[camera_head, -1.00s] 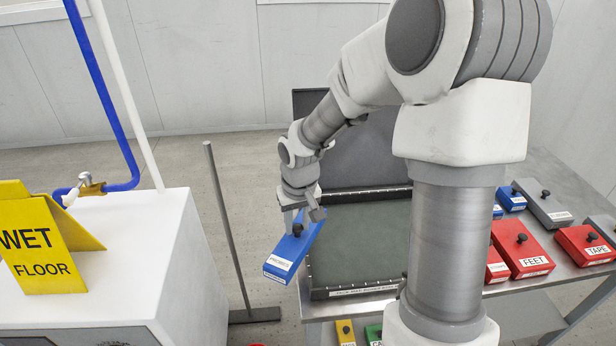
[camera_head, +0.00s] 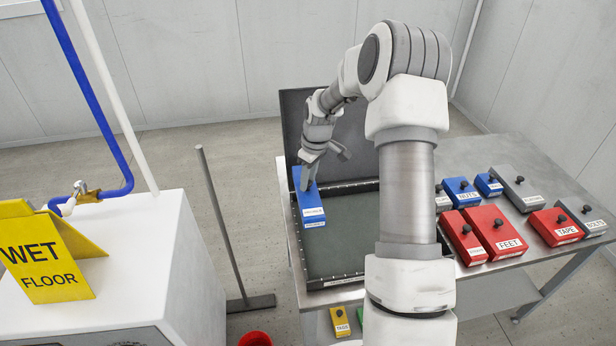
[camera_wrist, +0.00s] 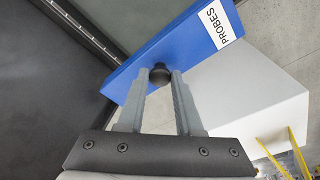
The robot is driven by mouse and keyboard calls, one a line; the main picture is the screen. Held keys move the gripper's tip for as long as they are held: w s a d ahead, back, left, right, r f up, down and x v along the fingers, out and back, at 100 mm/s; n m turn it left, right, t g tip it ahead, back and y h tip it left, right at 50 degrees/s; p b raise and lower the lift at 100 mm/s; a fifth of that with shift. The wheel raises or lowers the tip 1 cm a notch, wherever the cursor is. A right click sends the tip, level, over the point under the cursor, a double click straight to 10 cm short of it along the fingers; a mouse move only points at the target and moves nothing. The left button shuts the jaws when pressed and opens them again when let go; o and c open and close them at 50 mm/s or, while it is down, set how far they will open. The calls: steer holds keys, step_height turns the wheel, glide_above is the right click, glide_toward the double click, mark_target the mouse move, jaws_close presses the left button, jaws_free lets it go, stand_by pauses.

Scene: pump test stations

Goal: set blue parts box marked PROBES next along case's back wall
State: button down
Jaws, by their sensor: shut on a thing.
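The blue parts box (camera_head: 311,207) hangs from my gripper (camera_head: 312,183) at the left side of the open case, near its back-left corner. Its white label reads PROBES in the wrist view (camera_wrist: 190,45). My gripper (camera_wrist: 161,80) is shut on the box's black knob in the wrist view. The open case (camera_head: 345,240) has a dark green floor, which looks empty where it shows, and a raised dark lid (camera_head: 355,140) at the back. The head view does not clearly show whether the box touches the case. My arm hides the case's right part.
Red boxes marked FEET (camera_head: 494,232) and TAPE (camera_head: 554,226), with blue and grey boxes, stand on the metal table (camera_head: 520,270) to the right. A grey post (camera_head: 222,225) and a white cabinet (camera_head: 170,260) with a yellow wet-floor sign (camera_head: 45,262) stand left.

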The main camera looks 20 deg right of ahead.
mark_target(309, 191)
step_height(309, 191, down, 7)
steer(key=b, duration=0.4)
steer(key=shift+r+p, duration=0.3)
steer(key=shift+f, duration=0.15)
steer(key=shift+f+b, duration=0.15)
steer(key=shift+b, duration=0.2)
steer(key=shift+f+b, duration=1.05)
steer(key=shift+f, duration=0.35)
steer(key=shift+f, duration=0.2)
steer(key=shift+f+b, duration=0.5)
steer(key=shift+b, duration=0.05)
steer(key=shift+f+b, duration=0.35)
steer(key=shift+f, duration=0.15)
